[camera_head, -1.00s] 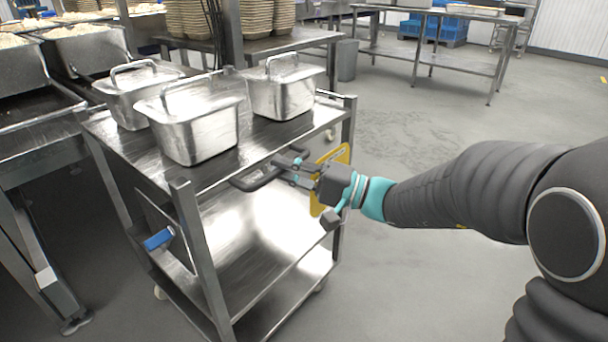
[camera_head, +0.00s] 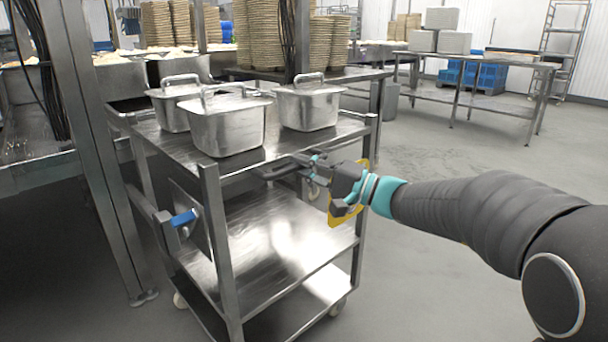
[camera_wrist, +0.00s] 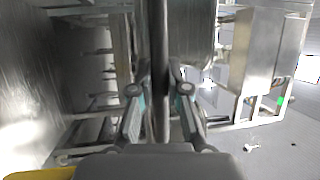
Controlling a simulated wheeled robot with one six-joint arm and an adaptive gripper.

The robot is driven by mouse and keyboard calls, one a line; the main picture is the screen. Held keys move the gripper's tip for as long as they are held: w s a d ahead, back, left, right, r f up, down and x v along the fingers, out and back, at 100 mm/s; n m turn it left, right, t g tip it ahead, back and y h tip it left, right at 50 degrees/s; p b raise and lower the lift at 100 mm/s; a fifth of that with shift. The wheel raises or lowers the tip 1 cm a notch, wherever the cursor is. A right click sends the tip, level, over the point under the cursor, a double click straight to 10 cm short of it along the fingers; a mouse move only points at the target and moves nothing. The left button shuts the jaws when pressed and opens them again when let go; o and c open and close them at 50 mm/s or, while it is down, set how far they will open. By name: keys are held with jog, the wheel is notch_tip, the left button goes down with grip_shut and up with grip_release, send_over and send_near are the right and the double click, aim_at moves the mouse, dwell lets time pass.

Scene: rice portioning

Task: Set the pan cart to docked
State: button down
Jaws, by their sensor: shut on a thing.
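The pan cart (camera_head: 264,248) is a steel cart with a top deck and lower shelves, standing beside the steel line at the left. My gripper (camera_head: 312,163) is shut on the cart's dark handle (camera_head: 279,170) at the near right side of the top deck. In the wrist view the handle (camera_wrist: 159,70) runs upright between the two fingers of my gripper (camera_wrist: 160,100). Three lidded steel pans (camera_head: 228,126) stand on the top deck. A blue-gripped lever (camera_head: 184,218) sits on the cart's left end.
A steel post (camera_head: 85,150) stands close to the cart's left. Behind are a table (camera_head: 345,74) with stacked tan trays (camera_head: 262,38) and another steel table (camera_head: 500,62) at the right. The floor (camera_head: 440,150) right of the cart is open.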

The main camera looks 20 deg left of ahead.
jog(key=shift+s+a+f, duration=0.1)
jog(key=shift+s+f, duration=0.05)
jog(key=shift+s, duration=0.1)
jog(key=c, duration=1.1)
grip_release()
jog(key=shift+s+a, duration=0.15)
jog(key=shift+c, duration=0.2)
jog(key=shift+w+d, duration=0.2)
jog(key=shift+d, duration=0.2)
jog(key=d+f, duration=0.2)
jog(key=d, duration=0.9)
jog(key=shift+d, duration=0.15)
